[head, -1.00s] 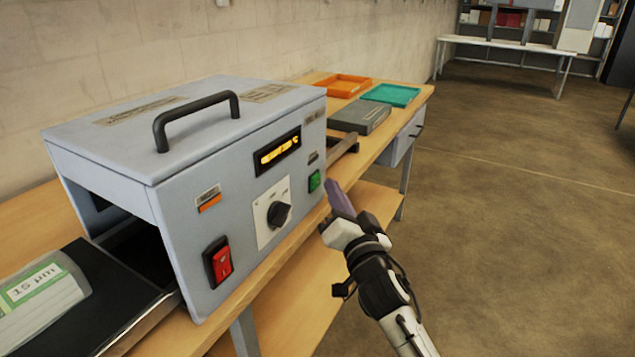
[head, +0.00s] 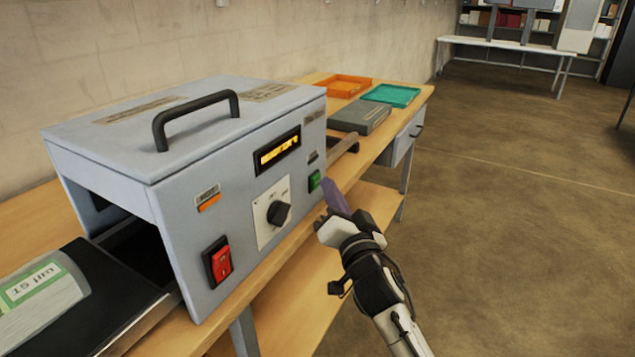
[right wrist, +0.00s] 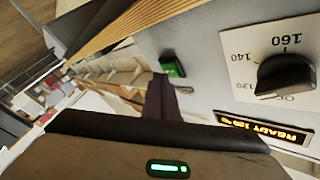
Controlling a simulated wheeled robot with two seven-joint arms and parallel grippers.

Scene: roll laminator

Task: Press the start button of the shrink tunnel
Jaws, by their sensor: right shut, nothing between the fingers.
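The shrink tunnel (head: 190,170) is a grey box with a black handle on the wooden bench. Its green start button (head: 314,181) sits on the front panel's right side, below the lit display. The green button (right wrist: 172,68) also shows in the right wrist view, just beyond my fingers. My right gripper (head: 334,196) is shut and empty, its purple-grey fingertips just right of the green button. A small gap seems to lie between them; contact is hard to tell. In the right wrist view the shut fingers (right wrist: 158,98) point toward the panel. My left gripper is not in view.
The panel also has a red switch (head: 217,262), a black dial (head: 278,212) and a display (head: 277,152) that reads READY in the wrist view. A grey box (head: 360,118), an orange tray (head: 342,86) and a teal tray (head: 391,95) lie behind. Open floor is at right.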

